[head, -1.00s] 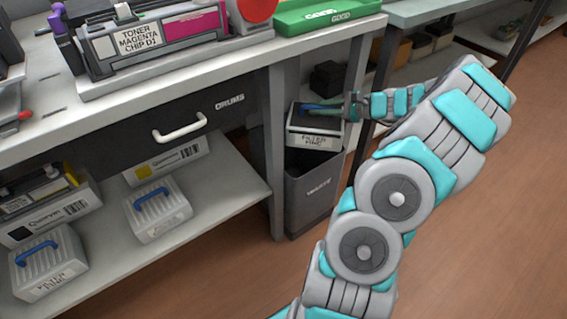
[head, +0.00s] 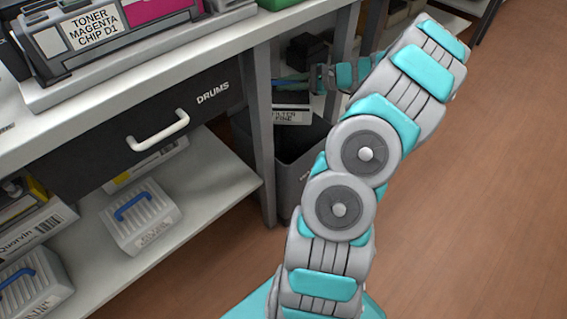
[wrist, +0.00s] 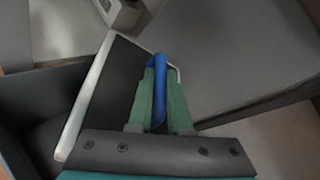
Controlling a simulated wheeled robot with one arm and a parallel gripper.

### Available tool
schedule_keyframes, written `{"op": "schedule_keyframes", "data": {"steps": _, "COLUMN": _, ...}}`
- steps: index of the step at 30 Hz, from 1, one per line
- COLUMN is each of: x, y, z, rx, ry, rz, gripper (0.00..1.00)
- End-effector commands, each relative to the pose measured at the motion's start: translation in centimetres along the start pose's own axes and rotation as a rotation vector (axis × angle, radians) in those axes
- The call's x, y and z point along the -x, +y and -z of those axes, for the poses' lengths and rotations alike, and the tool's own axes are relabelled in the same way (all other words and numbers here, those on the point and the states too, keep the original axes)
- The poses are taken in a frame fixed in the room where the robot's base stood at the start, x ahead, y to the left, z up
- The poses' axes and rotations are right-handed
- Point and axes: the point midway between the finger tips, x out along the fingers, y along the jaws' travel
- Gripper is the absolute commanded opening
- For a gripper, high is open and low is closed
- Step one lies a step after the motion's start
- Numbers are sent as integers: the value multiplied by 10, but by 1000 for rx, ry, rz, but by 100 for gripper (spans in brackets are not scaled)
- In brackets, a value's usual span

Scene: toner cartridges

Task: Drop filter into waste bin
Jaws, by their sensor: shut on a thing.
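My gripper (head: 303,84) is shut on the blue handle of a white filter (head: 291,116) labelled FILTER FINE. In the wrist view my green fingers (wrist: 161,78) close on that handle, and the filter (wrist: 112,85) shows a dark top with a pale rim. The grey waste bin (head: 291,186) stands on the floor beside the bench leg, open at the top. In the head view the filter hangs above the bin's opening, toward its back. The exact gap between them is hard to tell. My arm hides the bin's right side.
The bench with a DRUMS drawer (head: 165,125) is left of the bin. Another filter with a blue handle (head: 140,216) sits on the lower shelf, with one more at the left edge. Dark boxes (head: 305,49) stand behind the bin. Floor at right is clear.

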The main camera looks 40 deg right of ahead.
Motion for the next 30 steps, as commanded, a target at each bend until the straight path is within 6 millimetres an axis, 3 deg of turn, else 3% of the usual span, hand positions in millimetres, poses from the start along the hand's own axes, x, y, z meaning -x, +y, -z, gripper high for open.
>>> {"op": "schedule_keyframes", "data": {"steps": 6, "x": -7, "y": 12, "z": 17, "rx": 0, "ry": 0, "rz": 1, "gripper": 0}}
{"op": "schedule_keyframes", "data": {"steps": 15, "x": -8, "y": 13, "z": 18, "rx": 1, "ry": -1, "rz": 2, "gripper": 0}}
{"op": "schedule_keyframes", "data": {"steps": 16, "x": -8, "y": 13, "z": 18, "rx": 1, "ry": -1, "rz": 2, "gripper": 18}}
{"op": "schedule_keyframes", "data": {"steps": 24, "x": -8, "y": 13, "z": 18, "rx": 0, "ry": 0, "rz": 1, "gripper": 49}}
{"op": "schedule_keyframes", "data": {"steps": 30, "x": -8, "y": 13, "z": 19, "rx": 0, "ry": 0, "rz": 1, "gripper": 52}}
